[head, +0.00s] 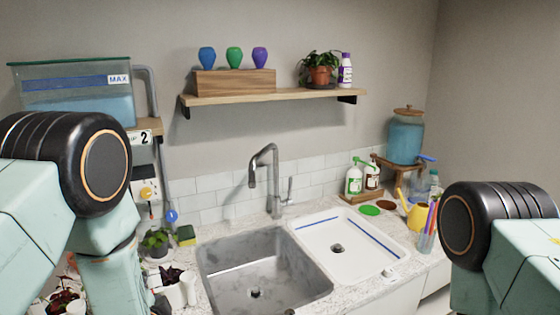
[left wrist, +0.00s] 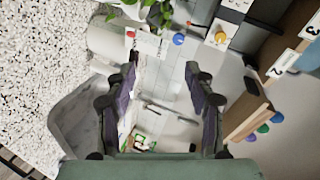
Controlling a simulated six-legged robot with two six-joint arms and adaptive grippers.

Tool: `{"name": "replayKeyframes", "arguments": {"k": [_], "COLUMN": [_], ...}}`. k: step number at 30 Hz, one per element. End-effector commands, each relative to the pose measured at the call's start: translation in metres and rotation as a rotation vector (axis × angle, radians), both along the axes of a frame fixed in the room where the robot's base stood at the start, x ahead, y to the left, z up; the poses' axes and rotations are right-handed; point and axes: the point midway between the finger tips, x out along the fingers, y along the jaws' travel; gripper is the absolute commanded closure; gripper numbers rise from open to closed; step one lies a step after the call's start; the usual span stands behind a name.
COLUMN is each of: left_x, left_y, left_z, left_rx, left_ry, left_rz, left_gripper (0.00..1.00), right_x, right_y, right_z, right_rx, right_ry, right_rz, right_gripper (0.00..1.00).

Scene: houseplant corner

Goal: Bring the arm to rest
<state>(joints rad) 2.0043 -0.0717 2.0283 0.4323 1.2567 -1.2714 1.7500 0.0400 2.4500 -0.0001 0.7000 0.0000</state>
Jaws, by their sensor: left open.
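My left arm comes in from the left in the head view, its big dark joint standing in front of the wall and tank. My left gripper shows best in the left wrist view (left wrist: 158,85), with its two dark fingers spread apart and nothing between them. Beyond the fingers are a pale wall and part of the sink area. In the head view the left gripper is mostly out of frame or hidden low at the left. My right arm shows only its dark joint and pale link at the right edge; its gripper is out of view.
A steel sink (head: 225,271) and white basin (head: 373,250) lie ahead, with a tall faucet (head: 273,180) behind. Small potted plants (head: 155,239) stand left of the sink. A wall shelf (head: 300,95) holds vases. A pen cup (head: 427,241) is near my right arm.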

Motion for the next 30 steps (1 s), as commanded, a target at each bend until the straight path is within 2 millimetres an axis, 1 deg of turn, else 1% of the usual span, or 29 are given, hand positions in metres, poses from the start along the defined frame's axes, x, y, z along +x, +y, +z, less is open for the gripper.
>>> {"name": "replayKeyframes", "arguments": {"k": [1, 2, 3, 5, 8, 9, 11, 12, 14, 15, 17, 18, 20, 21, 23, 24, 25, 26, 30], "left_x": [-0.013, -0.02, -0.033, -0.054, -0.101, -0.123, -0.158, -0.181, -0.215, -0.237, -0.268, -0.288, -0.316, -0.334, -0.36, -0.378, -0.382, -0.378, -0.376], "left_y": [-0.001, -0.002, -0.004, -0.007, -0.014, -0.018, -0.023, -0.027, -0.033, -0.036, -0.041, -0.045, -0.049, -0.052, -0.056, -0.059, -0.06, -0.059, -0.059], "left_z": [-0.017, -0.026, -0.04, -0.061, -0.099, -0.114, -0.133, -0.144, -0.156, -0.162, -0.169, -0.172, -0.175, -0.176, -0.175, -0.174, -0.178, -0.187, -0.212], "left_rx": [-0.058, -0.095, -0.151, -0.239, -0.41, -0.481, -0.583, -0.644, -0.728, -0.774, -0.835, -0.87, -0.913, -0.937, -0.97, -0.986, -0.994, -0.993, -0.992], "left_ry": [0.041, 0.062, 0.098, 0.157, 0.276, 0.331, 0.411, 0.464, 0.535, 0.58, 0.644, 0.683, 0.737, 0.769, 0.817, 0.85, 0.856, 0.848, 0.846], "left_rz": [0.008, 0.013, 0.025, 0.048, 0.116, 0.156, 0.225, 0.275, 0.357, 0.411, 0.494, 0.549, 0.632, 0.687, 0.771, 0.829, 0.849, 0.839, 0.834], "left_gripper": [0.46, 0.46, 0.46, 0.46, 0.46, 0.46, 0.46, 0.46, 0.46, 0.46, 0.46, 0.46, 0.46, 0.46, 0.46, 0.46, 0.46, 0.46, 0.46], "right_x": [0.0, 0.0, 0.0, 0.0, 0.0, 0.0, 0.0, 0.0, 0.0, 0.0, 0.0, 0.0, 0.0, 0.0, 0.0, 0.0, 0.0, 0.0, 0.0], "right_y": [0.0, 0.0, 0.0, 0.0, 0.0, 0.0, 0.0, 0.0, 0.0, 0.0, 0.0, 0.0, 0.0, 0.0, 0.0, 0.0, 0.0, 0.0, 0.0], "right_z": [0.0, 0.0, 0.0, 0.0, 0.0, 0.0, 0.0, 0.0, 0.0, 0.0, 0.0, 0.0, 0.0, 0.0, 0.0, 0.0, -0.004, -0.012, -0.038], "right_rx": [0.0, 0.0, 0.0, 0.0, 0.0, 0.0, 0.0, 0.0, 0.0, 0.0, 0.0, 0.0, 0.0, 0.0, 0.0, 0.0, 0.0, 0.0, 0.0], "right_ry": [0.0, 0.0, 0.0, 0.0, 0.0, 0.0, 0.0, 0.0, 0.0, 0.0, 0.0, 0.0, 0.0, 0.0, 0.0, 0.0, 0.0, -0.001, 0.001], "right_rz": [0.0, 0.0, 0.0, 0.0, 0.0, 0.0, 0.0, 0.0, 0.0, 0.0, 0.0, 0.0, 0.0, 0.0, 0.0, 0.0, 0.0, 0.0, 0.0], "right_gripper": [0.6, 0.6, 0.6, 0.6, 0.6, 0.6, 0.6, 0.6, 0.6, 0.6, 0.6, 0.6, 0.6, 0.6, 0.6, 0.6, 0.6, 0.6, 0.6]}}
